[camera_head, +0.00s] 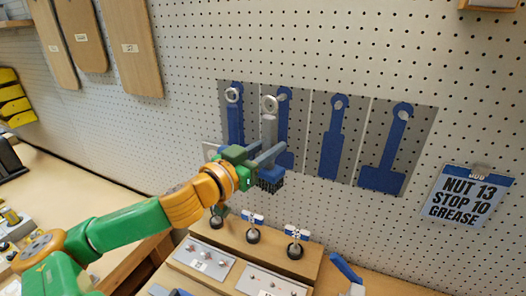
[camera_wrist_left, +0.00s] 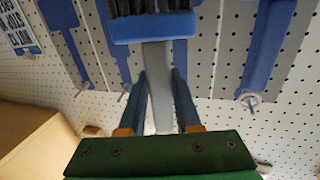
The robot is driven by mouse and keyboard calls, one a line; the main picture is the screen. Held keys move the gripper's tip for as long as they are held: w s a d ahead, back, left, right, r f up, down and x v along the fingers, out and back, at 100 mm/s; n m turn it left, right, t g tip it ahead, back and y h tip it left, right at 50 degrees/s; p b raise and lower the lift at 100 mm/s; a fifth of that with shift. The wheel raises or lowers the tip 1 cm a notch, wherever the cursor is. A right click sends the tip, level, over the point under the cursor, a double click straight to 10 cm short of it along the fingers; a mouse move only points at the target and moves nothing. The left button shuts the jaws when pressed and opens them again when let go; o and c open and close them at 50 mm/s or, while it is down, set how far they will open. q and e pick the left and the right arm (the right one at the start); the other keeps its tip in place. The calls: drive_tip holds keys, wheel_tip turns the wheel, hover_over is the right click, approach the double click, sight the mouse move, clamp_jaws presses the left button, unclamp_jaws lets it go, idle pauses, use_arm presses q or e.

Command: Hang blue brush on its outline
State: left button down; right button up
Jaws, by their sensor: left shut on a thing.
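In the left wrist view the handle (camera_wrist_left: 158,70) lies between the fingers. I cannot tell the gap to the board. The other outlines are the first (camera_head: 235,120), third (camera_head: 332,145) and wide-footed fourth (camera_head: 393,155). My right gripper is out of view.
Wooden boards (camera_head: 128,45) hang at the upper left of the pegboard (camera_head: 195,90). A sign (camera_head: 466,196) hangs at the right. Blocks with knobs (camera_head: 252,235) stand on the bench below. A metal peg (camera_wrist_left: 249,99) sticks out at one outline in the wrist view.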

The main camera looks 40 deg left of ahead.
use_arm(q)
drive_tip(key=w+b, duration=0.2)
drive_tip(key=w+a+f+b, duration=0.1)
drive_tip(key=w, duration=0.1)
drive_tip(key=w+a+b, duration=0.1)
drive_tip(key=w+b, duration=0.1)
drive_tip(key=shift+w+a+f+b, duration=0.15)
drive_tip(key=shift+a+f+b, duration=0.1)
drive_tip(key=shift+f+b, duration=0.15)
drive_tip(key=shift+w+b, duration=0.25)
drive_tip(key=shift+b, duration=0.2)
drive_tip(key=shift+r, duration=0.1)
drive_tip(key=c, duration=0.5)
unclamp_jaws()
